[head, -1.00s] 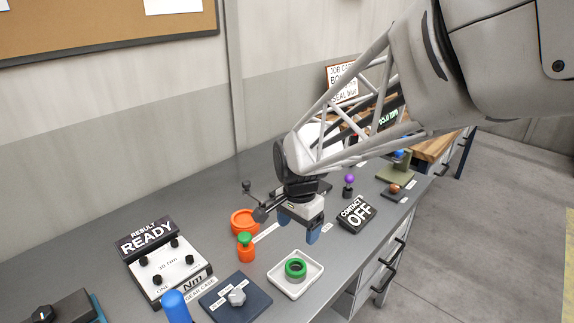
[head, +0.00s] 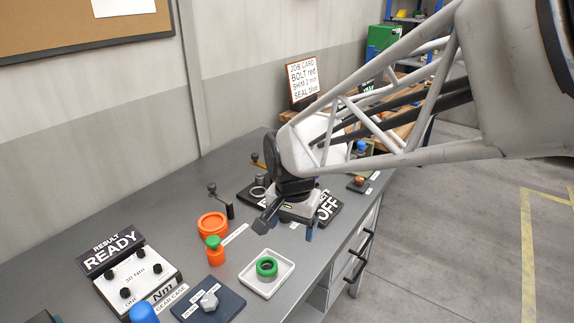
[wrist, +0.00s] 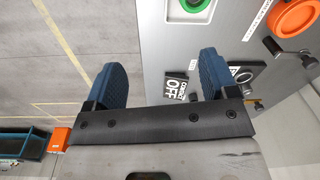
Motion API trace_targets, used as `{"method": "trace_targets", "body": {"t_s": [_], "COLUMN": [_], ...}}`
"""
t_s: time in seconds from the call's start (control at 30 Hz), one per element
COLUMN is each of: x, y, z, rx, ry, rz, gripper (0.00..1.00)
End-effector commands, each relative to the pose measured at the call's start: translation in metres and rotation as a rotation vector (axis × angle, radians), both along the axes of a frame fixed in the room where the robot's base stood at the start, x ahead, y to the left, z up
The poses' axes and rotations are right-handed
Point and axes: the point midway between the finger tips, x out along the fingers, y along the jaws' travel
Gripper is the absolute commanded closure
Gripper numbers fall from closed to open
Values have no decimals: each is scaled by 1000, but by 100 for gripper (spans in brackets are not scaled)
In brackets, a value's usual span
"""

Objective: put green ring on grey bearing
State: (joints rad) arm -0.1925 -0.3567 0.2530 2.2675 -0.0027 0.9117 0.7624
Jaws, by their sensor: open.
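The green ring (head: 267,267) lies in a small white tray (head: 288,268) on the grey bench; it also shows at the top edge of the wrist view (wrist: 196,4). A grey ring-shaped part, perhaps the bearing (head: 258,191), is on a dark base behind my gripper; the wrist view shows it right of my fingers (wrist: 245,77). My gripper (head: 291,229) is open and empty, above the bench beyond the tray.
A black CONTACT OFF sign (head: 328,206) is right beside my gripper. An orange ring-shaped part (head: 213,225), an orange post with a green top (head: 215,250) and a blue plate with a grey knob (head: 208,302) stand left of the tray. The bench edge is at right.

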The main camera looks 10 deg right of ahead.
Motion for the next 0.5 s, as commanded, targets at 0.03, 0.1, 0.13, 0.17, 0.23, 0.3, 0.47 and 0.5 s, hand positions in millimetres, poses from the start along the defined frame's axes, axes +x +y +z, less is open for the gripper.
{"method": "trace_targets", "body": {"t_s": [0.03,0.1,0.13,0.17,0.23,0.3,0.47,0.5], "x": [-12,-28,-35,-41,-58,-74,-110,-118], "y": [-11,-23,-28,-33,-44,-55,-74,-77], "z": [8,16,18,22,28,33,40,41], "rx": [-2,-6,-9,-13,-21,-31,-60,-68], "ry": [-16,-37,-44,-53,-72,-91,-128,-136], "rz": [33,95,120,146,207,267,395,422], "gripper": [21,21,21,21,21,21,21,21]}}
